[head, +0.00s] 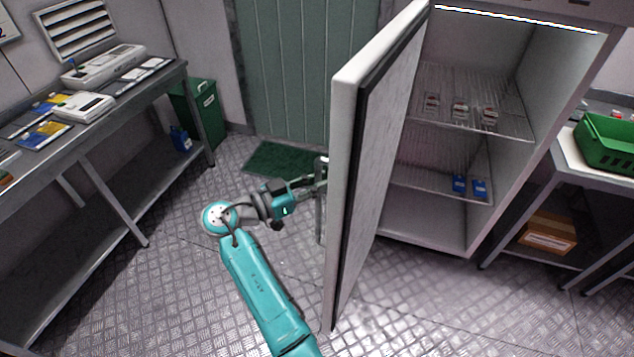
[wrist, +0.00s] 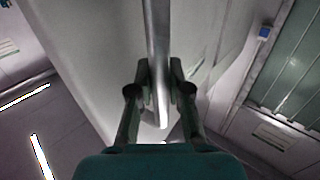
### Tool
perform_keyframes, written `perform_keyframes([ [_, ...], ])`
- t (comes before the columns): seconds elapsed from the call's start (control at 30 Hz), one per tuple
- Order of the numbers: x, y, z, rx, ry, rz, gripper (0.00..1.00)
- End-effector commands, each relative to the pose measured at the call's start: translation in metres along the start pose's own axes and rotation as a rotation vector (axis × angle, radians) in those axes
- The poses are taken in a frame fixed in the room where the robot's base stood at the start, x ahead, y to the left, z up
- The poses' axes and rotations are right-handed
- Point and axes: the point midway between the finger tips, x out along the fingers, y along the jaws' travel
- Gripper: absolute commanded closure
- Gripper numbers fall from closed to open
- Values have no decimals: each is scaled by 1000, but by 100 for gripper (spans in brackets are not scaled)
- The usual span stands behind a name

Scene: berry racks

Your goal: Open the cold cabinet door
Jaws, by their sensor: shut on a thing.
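The cold cabinet (head: 455,228) stands with its door (head: 375,150) swung wide open toward me, so its lit inside shows. The door's outer face also fills much of the wrist view (wrist: 100,50). The bar handle (wrist: 158,40) runs up the door's outer face. My gripper (wrist: 157,95) is shut on the handle, with one finger on each side of it. In the head view my gripper (head: 318,172) is at the door's left side, and its fingertips are partly hidden there. Wire shelves (head: 470,75) inside hold small punnets (head: 460,110) and blue boxes (head: 459,184).
A steel bench (head: 150,95) with instruments stands at the left, and a green bin (head: 207,115) is behind it. A table (head: 580,165) with a green crate (head: 610,140) stands right of the cabinet. The floor between bench and door is clear.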

Motion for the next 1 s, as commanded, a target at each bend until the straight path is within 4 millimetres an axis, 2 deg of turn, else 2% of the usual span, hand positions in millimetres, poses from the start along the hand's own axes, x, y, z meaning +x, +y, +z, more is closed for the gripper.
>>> perform_keyframes([
  [0.37,2,0,1,-2,-2,3,100],
  [0.4,2,0,1,-2,-2,3,75],
  [0.47,2,0,1,-1,-2,3,60],
  [0.5,2,0,1,-1,-1,2,57],
  [0.83,-2,0,0,-1,-1,1,57],
  [1.0,-21,-1,0,0,-1,-1,57],
])
